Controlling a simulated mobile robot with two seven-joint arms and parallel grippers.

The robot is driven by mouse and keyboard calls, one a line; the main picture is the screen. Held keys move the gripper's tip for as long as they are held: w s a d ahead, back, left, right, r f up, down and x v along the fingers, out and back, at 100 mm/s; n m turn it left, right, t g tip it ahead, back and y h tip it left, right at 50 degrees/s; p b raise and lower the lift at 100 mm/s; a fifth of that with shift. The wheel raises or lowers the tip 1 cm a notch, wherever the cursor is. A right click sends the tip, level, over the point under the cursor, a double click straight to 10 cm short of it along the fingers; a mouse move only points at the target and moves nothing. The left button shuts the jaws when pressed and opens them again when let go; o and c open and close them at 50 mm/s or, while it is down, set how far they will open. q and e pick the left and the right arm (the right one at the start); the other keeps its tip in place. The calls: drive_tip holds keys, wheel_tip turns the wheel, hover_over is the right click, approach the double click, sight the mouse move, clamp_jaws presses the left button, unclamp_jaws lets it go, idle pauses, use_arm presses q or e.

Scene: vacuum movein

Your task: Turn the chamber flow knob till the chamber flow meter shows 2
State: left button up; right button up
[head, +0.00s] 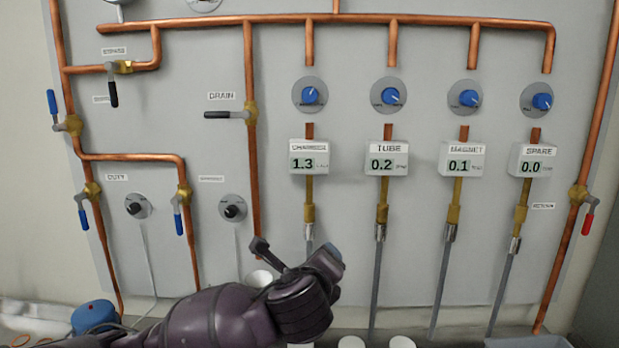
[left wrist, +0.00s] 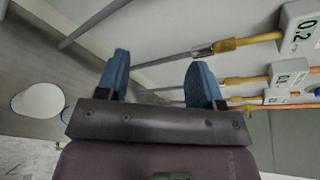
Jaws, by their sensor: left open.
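The chamber flow knob (head: 309,95) is a blue knob on a round grey plate, first in a row of similar knobs. Below it the chamber flow meter (head: 308,160) is a white box that reads 1.3. My left gripper (head: 333,252) is low in front of the panel, well below the knob and meter and apart from them. In the left wrist view the left gripper (left wrist: 160,82) has its two blue fingers wide apart with nothing between them. The chamber knob and chamber meter are not in the left wrist view. My right gripper is not in view.
The tube (head: 388,160), magnet (head: 461,160) and spare (head: 532,162) meters read 0.2, 0.1 and 0.0, each under its own knob. Copper pipes and lever valves, such as the drain valve (head: 226,115), stick out at left. White cups (head: 350,342) stand along the bottom.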

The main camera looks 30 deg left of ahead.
use_arm(q)
wheel_tip(320, 180, up, 12)
drive_tip(key=w+a+m+t+y, duration=0.1)
drive_tip(key=w+m+t+y, duration=0.1)
drive_tip(key=m+t+y, duration=0.35)
drive_tip(key=m+y, duration=0.1)
drive_tip(key=m, duration=0.1)
approach(310, 97)
drive_tip(key=shift+n+g, duration=0.25)
drive_tip(key=shift+g, duration=0.1)
drive_tip(key=p+x, duration=0.1)
drive_tip(key=x, duration=0.8)
drive_tip(key=shift+r+p, duration=0.25)
drive_tip(key=shift+p, duration=0.1)
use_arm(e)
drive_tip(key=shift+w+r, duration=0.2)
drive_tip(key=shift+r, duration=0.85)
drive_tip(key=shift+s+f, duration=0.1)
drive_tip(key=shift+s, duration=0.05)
use_arm(q)
drive_tip(key=shift+c, duration=1)
drive_tip(key=c, duration=0.5)
drive_tip(key=shift+c, duration=1.1)
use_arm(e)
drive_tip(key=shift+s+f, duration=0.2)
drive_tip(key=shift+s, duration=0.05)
